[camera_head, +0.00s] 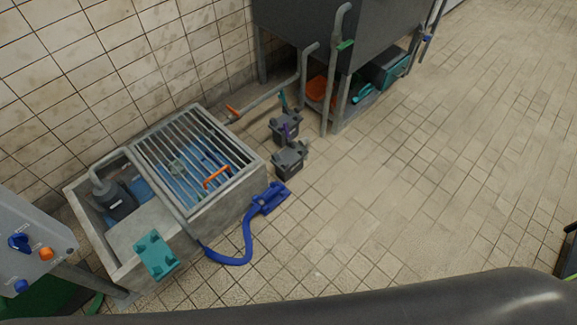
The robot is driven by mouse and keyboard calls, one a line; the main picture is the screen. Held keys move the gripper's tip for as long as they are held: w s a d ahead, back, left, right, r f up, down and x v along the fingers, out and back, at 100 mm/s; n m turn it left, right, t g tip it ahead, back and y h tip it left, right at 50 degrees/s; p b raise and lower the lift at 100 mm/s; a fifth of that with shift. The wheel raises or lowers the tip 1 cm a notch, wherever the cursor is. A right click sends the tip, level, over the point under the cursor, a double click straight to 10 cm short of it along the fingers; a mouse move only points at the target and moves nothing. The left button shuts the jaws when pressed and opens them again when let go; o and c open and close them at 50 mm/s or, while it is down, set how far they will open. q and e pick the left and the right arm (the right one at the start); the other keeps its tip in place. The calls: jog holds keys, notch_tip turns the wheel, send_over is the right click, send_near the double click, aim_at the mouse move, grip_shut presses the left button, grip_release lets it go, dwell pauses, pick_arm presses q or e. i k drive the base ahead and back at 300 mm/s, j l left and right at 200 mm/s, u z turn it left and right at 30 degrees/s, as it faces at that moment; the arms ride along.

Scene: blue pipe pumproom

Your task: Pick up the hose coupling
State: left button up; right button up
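A blue hose coupling (271,197) lies on the tiled floor in the head view, just right of the concrete sump. A blue hose (236,261) curves from it along the floor to the sump's lower right side. The coupling looks unobstructed from above. Neither of my grippers shows in this view.
The concrete sump (231,206) has a metal grate (180,150) and a teal block (156,255) on it. Dark pumps (290,160) stand behind the coupling. A grey control box (28,245) is at left, a tank on legs (315,40) behind. Floor (430,170) to the right is clear.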

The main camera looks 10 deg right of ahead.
aim_at(273, 192)
jog(key=i+l+u, duration=0.1)
jog(key=u, duration=0.3)
jog(key=i+l+u, duration=0.1)
jog(key=l+u, duration=0.2)
jog(key=u, duration=0.15)
jog(key=i+l+u, duration=0.3)
jog(key=l, duration=0.8)
jog(key=l+u, duration=0.3)
jog(key=l, duration=0.85)
jog(key=k, duration=0.05)
